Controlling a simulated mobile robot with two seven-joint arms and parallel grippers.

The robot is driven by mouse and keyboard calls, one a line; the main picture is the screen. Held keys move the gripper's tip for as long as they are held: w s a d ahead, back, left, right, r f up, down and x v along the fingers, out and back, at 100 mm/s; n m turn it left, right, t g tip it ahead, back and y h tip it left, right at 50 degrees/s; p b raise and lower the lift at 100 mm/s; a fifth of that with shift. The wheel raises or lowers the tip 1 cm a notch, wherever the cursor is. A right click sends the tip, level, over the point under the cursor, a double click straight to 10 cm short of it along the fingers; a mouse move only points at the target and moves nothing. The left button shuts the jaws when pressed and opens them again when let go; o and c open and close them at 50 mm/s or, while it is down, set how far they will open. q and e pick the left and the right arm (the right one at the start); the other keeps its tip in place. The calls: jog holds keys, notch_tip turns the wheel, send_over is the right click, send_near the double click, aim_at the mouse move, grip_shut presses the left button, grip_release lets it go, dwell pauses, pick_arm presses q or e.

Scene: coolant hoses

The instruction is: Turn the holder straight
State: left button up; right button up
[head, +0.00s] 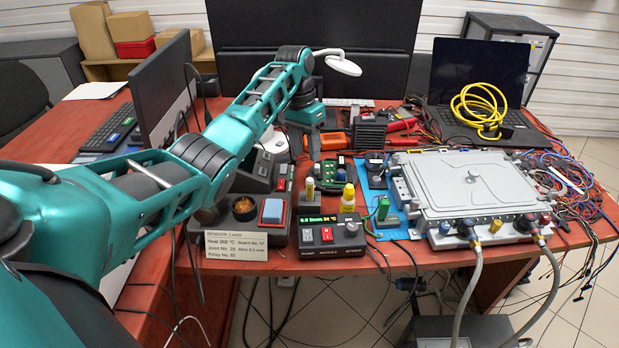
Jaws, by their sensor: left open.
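My left arm reaches in from the left across the table. Its gripper (305,142) points down over the middle of the table, open, with nothing seen between the fingers. Below and right of it is a small green circuit board in a holder (335,173), which appears turned at an angle to the table edge. Left of the gripper is a dark soldering stand (255,170), partly behind my arm. In front of that is a black tray with a blue sponge (272,211) and brass wool (243,208). I cannot tell which one the task calls the holder. My right gripper is out of view.
A grey metal case (470,182) with hoses stands at the right on the table (60,150). Bottles, a control box (332,233) and a rework card (237,245) are near the front edge. A monitor, a laptop with yellow cable (480,105) and loose wires crowd the back and right.

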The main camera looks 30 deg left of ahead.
pick_arm(q)
jog(key=f, duration=0.3)
jog(key=f+b, duration=0.1)
jog(key=f, duration=0.2)
jog(key=d+f, duration=0.1)
jog(key=f, duration=0.2)
jog(key=shift+d+f+b, duration=0.1)
jog(key=shift+f+b, duration=0.1)
jog(key=shift+b, duration=0.1)
grip_shut()
